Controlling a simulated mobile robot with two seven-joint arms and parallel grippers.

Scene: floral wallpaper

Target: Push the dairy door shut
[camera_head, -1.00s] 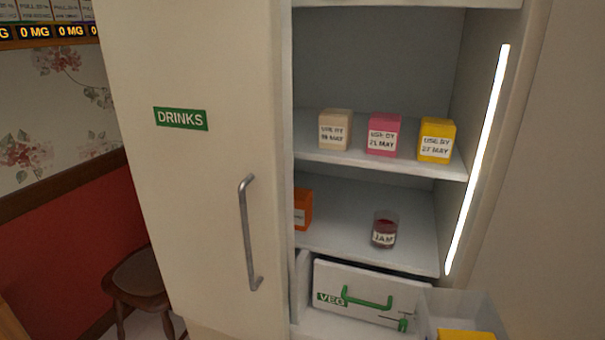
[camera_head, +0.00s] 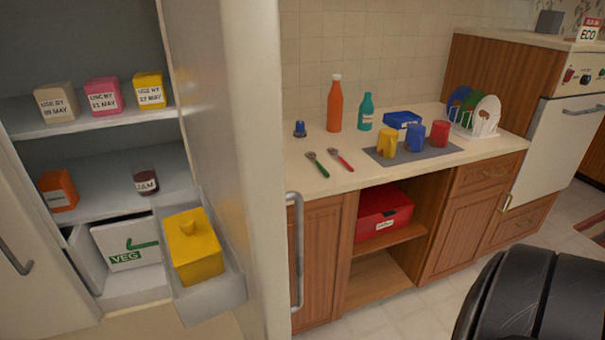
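An open fridge door (camera_head: 262,180) stands edge-on in the middle of the view, swung out to the right of the fridge interior. No label shows on it, so I cannot read whether it is the dairy door. Its grey bar handle (camera_head: 296,250) is on its right, outer side. A pale bin (camera_head: 215,303) on the door's inner side holds a yellow lidded container (camera_head: 195,248). Neither gripper is in view; only a black rounded part of mine shows at the lower right.
Fridge shelves (camera_head: 95,122) hold cartons and a jam jar (camera_head: 146,183), above a white VEG drawer (camera_head: 125,245). Another door (camera_head: 25,240) with a handle is at far left. Right of the open door is a counter (camera_head: 350,178) with bottles, cups and spoons. Floor shows in front.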

